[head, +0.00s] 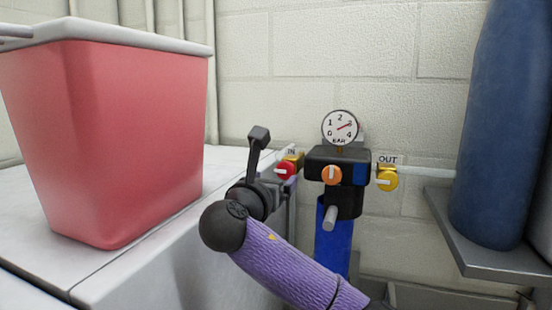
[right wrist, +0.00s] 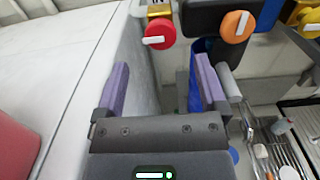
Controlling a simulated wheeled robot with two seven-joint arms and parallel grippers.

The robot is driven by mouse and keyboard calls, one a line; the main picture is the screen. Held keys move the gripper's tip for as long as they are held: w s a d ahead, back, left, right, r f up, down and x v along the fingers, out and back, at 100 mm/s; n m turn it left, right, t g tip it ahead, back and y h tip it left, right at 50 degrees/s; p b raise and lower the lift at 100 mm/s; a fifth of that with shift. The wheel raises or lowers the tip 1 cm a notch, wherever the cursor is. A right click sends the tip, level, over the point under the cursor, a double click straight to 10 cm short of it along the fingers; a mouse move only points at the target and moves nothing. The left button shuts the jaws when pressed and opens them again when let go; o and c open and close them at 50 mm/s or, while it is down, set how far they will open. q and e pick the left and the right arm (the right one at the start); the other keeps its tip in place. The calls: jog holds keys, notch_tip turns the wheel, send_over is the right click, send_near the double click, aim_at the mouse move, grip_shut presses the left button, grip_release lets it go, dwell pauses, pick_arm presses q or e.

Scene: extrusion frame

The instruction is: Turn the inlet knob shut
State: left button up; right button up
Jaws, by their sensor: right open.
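The inlet knob (head: 284,170) is red with a white bar and sits below the IN label, left of the black regulator block (head: 338,163). Its white bar lies roughly level. In the right wrist view the red knob (right wrist: 159,38) is ahead of the fingers, near the top. My right gripper (head: 283,190) is just below and left of the knob in the head view, its fingers partly hidden. In the wrist view the right gripper (right wrist: 161,85) is open, with two purple fingers apart and nothing between them. My left gripper is not in view.
An orange knob (head: 331,175) and a yellow OUT knob (head: 387,178) sit to the right. A gauge (head: 340,127) stands above, its needle near 3. A red bin (head: 110,140) stands on the white counter (head: 220,165) at left. A blue cylinder (head: 500,130) stands on a shelf (head: 470,250) at right.

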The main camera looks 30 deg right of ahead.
aim_at(284, 170)
jog(key=p+x, duration=0.1)
jog(key=x, duration=0.5)
jog(key=shift+d+p, duration=0.15)
jog(key=shift+p, duration=0.25)
jog(key=shift+w, duration=0.1)
jog(key=shift+f, duration=0.1)
jog(key=c, duration=0.4)
grip_shut()
